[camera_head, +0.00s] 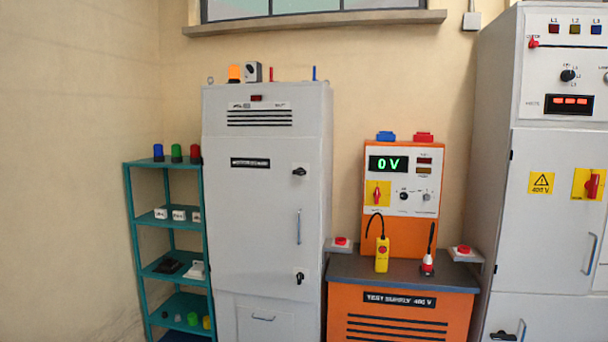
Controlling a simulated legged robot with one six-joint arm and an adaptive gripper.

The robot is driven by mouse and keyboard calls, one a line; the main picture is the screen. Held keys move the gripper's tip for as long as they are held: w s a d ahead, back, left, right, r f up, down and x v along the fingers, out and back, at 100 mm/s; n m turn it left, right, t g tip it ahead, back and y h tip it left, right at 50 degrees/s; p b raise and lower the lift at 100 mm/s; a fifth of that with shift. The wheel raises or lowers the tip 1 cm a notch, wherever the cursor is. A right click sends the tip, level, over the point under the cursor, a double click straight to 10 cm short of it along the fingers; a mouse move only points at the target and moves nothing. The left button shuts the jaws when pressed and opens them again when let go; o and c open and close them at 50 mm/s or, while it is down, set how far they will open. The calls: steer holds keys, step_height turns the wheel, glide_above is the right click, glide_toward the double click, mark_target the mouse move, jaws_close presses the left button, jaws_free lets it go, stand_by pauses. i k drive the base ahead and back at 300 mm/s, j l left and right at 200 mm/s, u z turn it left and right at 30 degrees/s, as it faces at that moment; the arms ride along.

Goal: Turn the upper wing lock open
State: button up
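The upper wing lock (299,172) is a small black knob near the right edge of the door of the grey cabinet (255,210). Its wing appears to lie roughly sideways. A similar lower wing lock (300,278) sits further down the same door edge, with a vertical handle (298,226) between them. The door looks shut. My gripper and arm do not show in this view, so nothing of mine is near the lock.
A teal shelf (128,215) with small parts stands left of the cabinet. An orange test supply bench (402,310) with an orange panel stands to its right, red button boxes (341,242) at its sides. A large grey cabinet (560,230) is at far right.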

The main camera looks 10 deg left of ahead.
mark_target(299, 171)
steer(key=i+j+z, duration=0.1)
steer(key=i+j, duration=0.25)
steer(key=i+j+z, duration=0.1)
steer(key=i+j, duration=0.3)
steer(key=j, duration=0.15)
